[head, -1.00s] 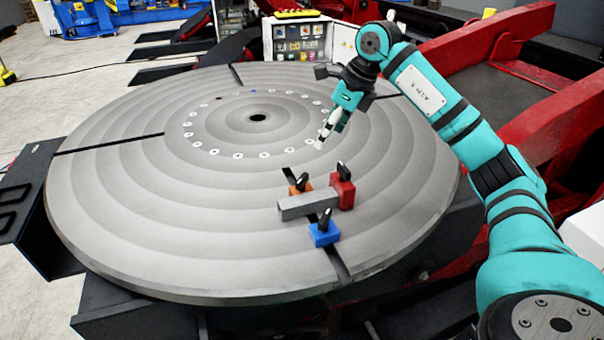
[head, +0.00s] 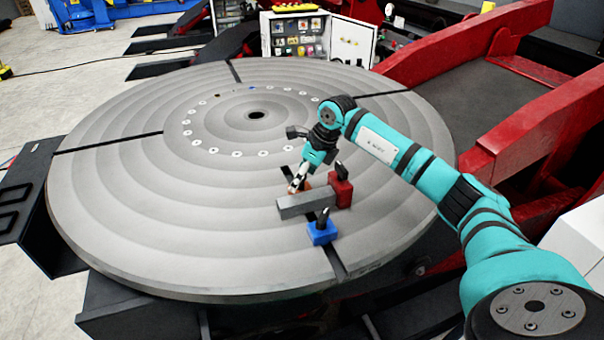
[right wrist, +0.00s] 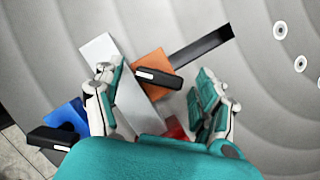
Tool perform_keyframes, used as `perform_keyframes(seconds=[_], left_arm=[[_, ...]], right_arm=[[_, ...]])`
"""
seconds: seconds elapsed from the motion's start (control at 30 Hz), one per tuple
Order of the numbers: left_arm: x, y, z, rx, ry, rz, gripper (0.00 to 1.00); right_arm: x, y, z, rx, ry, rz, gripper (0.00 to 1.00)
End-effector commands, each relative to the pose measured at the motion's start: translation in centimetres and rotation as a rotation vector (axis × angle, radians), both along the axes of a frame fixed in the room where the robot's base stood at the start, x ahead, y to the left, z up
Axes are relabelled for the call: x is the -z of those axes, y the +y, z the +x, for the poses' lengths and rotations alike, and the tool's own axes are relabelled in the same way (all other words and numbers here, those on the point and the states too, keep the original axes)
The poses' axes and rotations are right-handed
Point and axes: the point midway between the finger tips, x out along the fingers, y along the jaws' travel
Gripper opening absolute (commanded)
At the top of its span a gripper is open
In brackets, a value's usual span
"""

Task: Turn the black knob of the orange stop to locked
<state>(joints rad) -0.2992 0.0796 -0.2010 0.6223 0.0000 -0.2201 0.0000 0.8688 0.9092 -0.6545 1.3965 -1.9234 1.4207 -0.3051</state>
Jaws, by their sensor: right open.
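The orange stop (head: 307,179) is partly hidden behind my right gripper (head: 295,186) in the head view. The right wrist view shows the orange stop (right wrist: 153,60) with its black knob (right wrist: 160,79) on top. The knob lies crosswise to the dark slot, one end at the grey bar's edge. My right gripper (right wrist: 158,98) is open, its fingers apart on either side of the knob. I see no contact with the knob; the height gap is hard to tell. The grey bar (head: 306,205) lies beside the orange stop. My left gripper is not in view.
A red stop (head: 341,190) with an upright black knob stands close right of the orange one. A blue stop (head: 322,233) with a black knob stands in front of the bar. The round grey table (head: 140,215) is otherwise largely clear.

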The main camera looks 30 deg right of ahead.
Motion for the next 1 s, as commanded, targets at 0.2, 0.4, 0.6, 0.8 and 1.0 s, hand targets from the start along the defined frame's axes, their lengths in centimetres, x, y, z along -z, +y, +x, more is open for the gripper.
perform_keyframes(seconds=[0.2, 0.4, 0.6, 0.8, 1.0], left_arm=[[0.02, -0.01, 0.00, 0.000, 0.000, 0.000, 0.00], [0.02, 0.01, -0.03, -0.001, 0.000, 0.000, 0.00], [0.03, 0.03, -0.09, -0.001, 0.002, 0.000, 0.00], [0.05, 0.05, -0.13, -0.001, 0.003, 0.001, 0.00], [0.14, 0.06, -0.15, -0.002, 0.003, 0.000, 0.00]], right_arm=[[0.01, 0.02, 0.01, 0.000, 0.000, 0.000, 0.69], [-0.03, 0.01, 0.00, 0.000, 0.000, 0.000, 0.43], [-0.05, 0.01, 0.01, 0.000, -0.001, 0.001, 0.17], [-0.06, 0.02, 0.01, 0.011, -0.001, 0.000, 0.16], [-0.07, 0.03, 0.01, 0.082, -0.003, -0.001, 0.16]])
